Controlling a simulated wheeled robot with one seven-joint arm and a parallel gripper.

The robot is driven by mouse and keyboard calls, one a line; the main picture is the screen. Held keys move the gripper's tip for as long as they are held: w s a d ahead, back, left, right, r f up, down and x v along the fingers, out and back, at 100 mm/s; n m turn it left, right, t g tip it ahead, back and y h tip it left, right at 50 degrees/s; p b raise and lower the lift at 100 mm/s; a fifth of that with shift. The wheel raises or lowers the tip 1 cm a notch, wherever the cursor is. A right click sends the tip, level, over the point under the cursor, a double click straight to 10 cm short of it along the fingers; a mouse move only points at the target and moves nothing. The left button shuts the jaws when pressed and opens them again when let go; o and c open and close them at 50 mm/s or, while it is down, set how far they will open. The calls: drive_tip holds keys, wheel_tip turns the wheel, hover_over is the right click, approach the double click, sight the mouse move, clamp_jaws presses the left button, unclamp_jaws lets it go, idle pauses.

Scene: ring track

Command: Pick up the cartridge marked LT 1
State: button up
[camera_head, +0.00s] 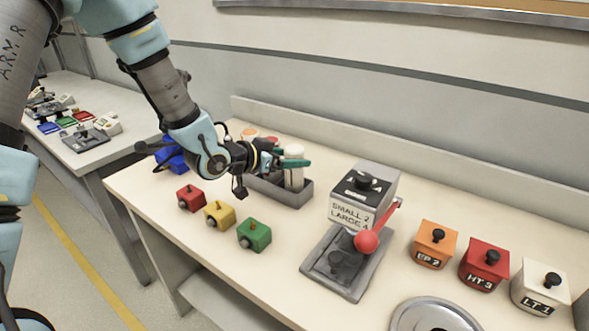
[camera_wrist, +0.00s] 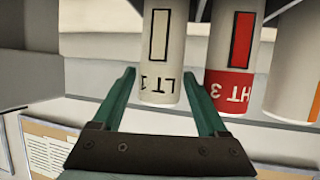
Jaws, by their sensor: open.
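The cartridge marked LT 1 (camera_wrist: 160,55) is a white cylinder with a pale striped window, upside down in the wrist view. In the head view a white cartridge (camera_head: 294,178) stands in a grey holder (camera_head: 298,199). My gripper (camera_head: 292,160) is at its upper part, partly hiding it. In the wrist view my gripper (camera_wrist: 159,74) is open, with one teal finger on each side of LT 1. The right finger lies between LT 1 and the HT 3 cartridge (camera_wrist: 232,60). I cannot tell whether either finger touches LT 1.
An orange-marked cartridge (camera_wrist: 296,85) is right of HT 3. Red (camera_head: 191,198), yellow (camera_head: 219,214) and green (camera_head: 254,235) blocks sit in front of the holder.

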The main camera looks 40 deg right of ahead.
drive_tip(key=shift+d+f, duration=0.25)
drive_tip(key=shift+d, duration=0.3)
clamp_jaws()
idle(0.4)
